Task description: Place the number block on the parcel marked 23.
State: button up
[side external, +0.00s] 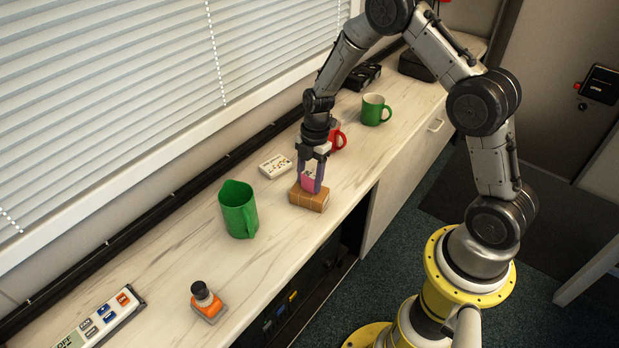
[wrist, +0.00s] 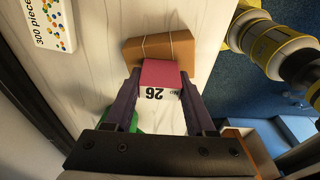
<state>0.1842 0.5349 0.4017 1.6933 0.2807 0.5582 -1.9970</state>
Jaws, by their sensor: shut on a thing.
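The number block, pink with a white printed face, is between the fingers of my gripper (side external: 310,186). In the wrist view the block (wrist: 158,74) shows an upside-down number that looks like 26. My gripper's purple fingers (wrist: 157,85) are shut on its sides. A brown parcel (side external: 309,201) lies on the counter directly below the block. In the wrist view the parcel (wrist: 151,50) has thin string around it and sits just beyond the block. I cannot tell whether the block touches the parcel. No marking on the parcel can be read.
A white box of pieces (side external: 275,165) lies left of the parcel. A red mug (side external: 338,139) is close behind my gripper, and a green mug (side external: 373,109) stands farther back.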

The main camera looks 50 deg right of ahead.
jog(key=shift+f, duration=0.15)
jog(key=o, duration=1.3)
jog(key=s+r+m+t, duration=0.1)
jog(key=s+r+m, duration=0.1)
jog(key=r, duration=0.9)
jog(key=s+r+m, duration=0.2)
jog(key=s+r, duration=0.1)
jog(key=r, duration=0.7)
jog(key=s+a+r+m+t, duration=0.1)
jog(key=s+r+m, duration=0.1)
jog(key=s+m, duration=0.2)
jog(key=s+a+r+m+t+h, duration=0.1)
jog(key=s+a+r+m+t, duration=0.1)
jog(key=s+m, duration=0.3)
jog(key=s+a+r+m+t, duration=0.1)
jog(key=s+r+m, duration=0.2)
jog(key=s, duration=0.8)
jog(key=shift+s+a+r+m+t+h, duration=0.15)
jog(key=shift+m+h, duration=0.05)
jog(key=shift+m, duration=0.3)
jog(key=shift+s+a+r+m+t+h, duration=0.1)
jog(key=shift+s+r+m+t+h, duration=0.1)
jog(key=shift+m, duration=0.3)
